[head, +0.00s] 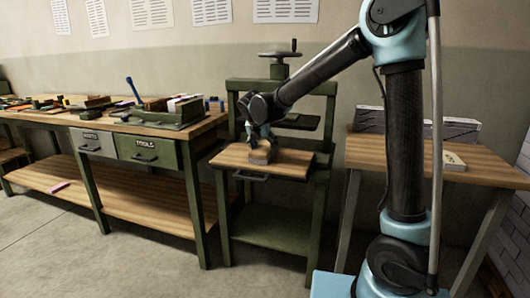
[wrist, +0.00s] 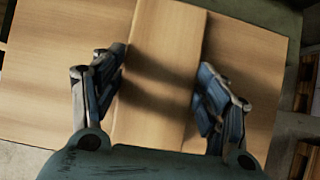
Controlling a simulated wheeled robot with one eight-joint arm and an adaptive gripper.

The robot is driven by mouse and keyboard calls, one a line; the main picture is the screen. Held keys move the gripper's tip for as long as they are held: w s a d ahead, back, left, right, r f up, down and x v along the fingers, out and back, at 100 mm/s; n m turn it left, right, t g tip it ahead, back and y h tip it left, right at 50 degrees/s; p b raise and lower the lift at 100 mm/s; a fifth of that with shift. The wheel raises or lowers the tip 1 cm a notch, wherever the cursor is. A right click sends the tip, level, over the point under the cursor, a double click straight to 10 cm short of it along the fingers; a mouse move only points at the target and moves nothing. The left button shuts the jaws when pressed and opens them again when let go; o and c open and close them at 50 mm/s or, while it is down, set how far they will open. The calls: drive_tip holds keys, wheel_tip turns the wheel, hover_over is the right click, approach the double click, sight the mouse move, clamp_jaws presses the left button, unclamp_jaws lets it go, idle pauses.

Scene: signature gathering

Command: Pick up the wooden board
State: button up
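The wooden board (head: 262,155) is a small light-brown block lying on the wooden top (head: 228,156) of a green stand. In the wrist view the board (wrist: 160,45) runs lengthwise between my two fingers, over the wider wooden top (wrist: 50,60). My gripper (head: 260,136) points down just above the board. In the wrist view my gripper (wrist: 162,64) is open, one finger by each long side of the board. I cannot tell whether either finger touches it. The near end of the board is hidden by my gripper's body.
A long workbench (head: 100,124) with tools and drawers stands to the left. A second wooden table (head: 370,152) with a small light block (head: 454,161) stands to the right. The green stand's frame (head: 327,125) rises behind the board. Open floor (head: 110,255) lies in front.

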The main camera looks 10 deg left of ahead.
drive_tip(key=c, duration=0.3)
drive_tip(key=shift+r, duration=0.1)
